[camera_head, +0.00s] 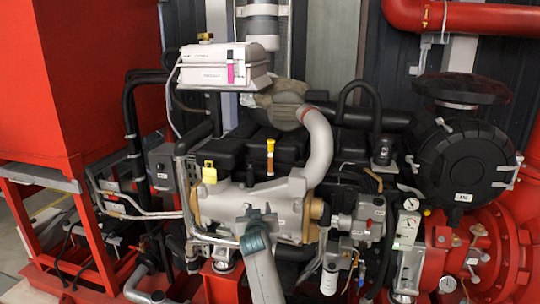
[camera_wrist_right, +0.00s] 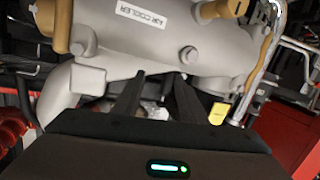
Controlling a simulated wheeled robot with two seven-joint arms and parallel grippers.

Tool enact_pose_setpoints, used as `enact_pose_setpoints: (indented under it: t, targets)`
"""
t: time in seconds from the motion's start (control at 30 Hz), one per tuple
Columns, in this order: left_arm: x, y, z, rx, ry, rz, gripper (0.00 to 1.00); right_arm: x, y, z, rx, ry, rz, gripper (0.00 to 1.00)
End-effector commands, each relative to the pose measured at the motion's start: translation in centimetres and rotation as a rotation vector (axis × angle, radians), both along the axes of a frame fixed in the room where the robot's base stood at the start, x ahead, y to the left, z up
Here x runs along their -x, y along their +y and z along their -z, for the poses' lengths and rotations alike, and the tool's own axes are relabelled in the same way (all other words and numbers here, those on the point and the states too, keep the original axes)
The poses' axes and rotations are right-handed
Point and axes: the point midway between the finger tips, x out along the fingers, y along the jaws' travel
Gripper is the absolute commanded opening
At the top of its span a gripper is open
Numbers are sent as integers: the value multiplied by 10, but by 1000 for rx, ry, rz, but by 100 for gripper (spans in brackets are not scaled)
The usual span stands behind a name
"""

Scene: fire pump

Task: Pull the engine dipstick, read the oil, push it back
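A yellow tab-like handle (camera_head: 209,173) stands at the left end of the grey air cooler casing (camera_head: 235,198) in the head view. An orange stem with a yellow top (camera_head: 270,157) stands upright behind the casing. I cannot tell for certain which of the two is the dipstick. A yellow tab also shows in the right wrist view (camera_wrist_right: 219,113), right of my fingers. My right gripper (camera_head: 258,215) is in front of the casing, apart from both yellow parts. Its two dark fingers in the right wrist view (camera_wrist_right: 160,76) are spread with nothing held between them. My left gripper is out of view.
A white control box (camera_head: 215,65) is mounted above the engine. A grey curved pipe (camera_head: 320,145) and a black round housing (camera_head: 460,155) are to the right. A red tank and frame (camera_head: 90,80) stand at left. Pipes and hoses crowd the area around the casing.

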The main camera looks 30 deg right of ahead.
Motion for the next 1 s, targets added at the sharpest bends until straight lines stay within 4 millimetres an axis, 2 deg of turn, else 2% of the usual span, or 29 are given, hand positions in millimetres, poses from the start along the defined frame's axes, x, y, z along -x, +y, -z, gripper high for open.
enact_pose_setpoints:
  t: [0.03, 0.1, 0.2, 0.3, 0.43, 1.0]
  targets:
    - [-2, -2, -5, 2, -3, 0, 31, -5, -11, -45, -1, -59, 32, 38]
    - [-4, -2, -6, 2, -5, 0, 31, -10, -24, -87, 0, -118, 66, 38]
    - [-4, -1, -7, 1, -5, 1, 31, -15, -35, -125, 2, -174, 94, 38]
    - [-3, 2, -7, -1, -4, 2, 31, -18, -40, -146, 2, -205, 108, 38]
    - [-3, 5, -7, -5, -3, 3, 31, -18, -42, -153, 3, -217, 114, 38]
    - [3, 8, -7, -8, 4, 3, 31, -19, -40, -152, 3, -216, 113, 38]
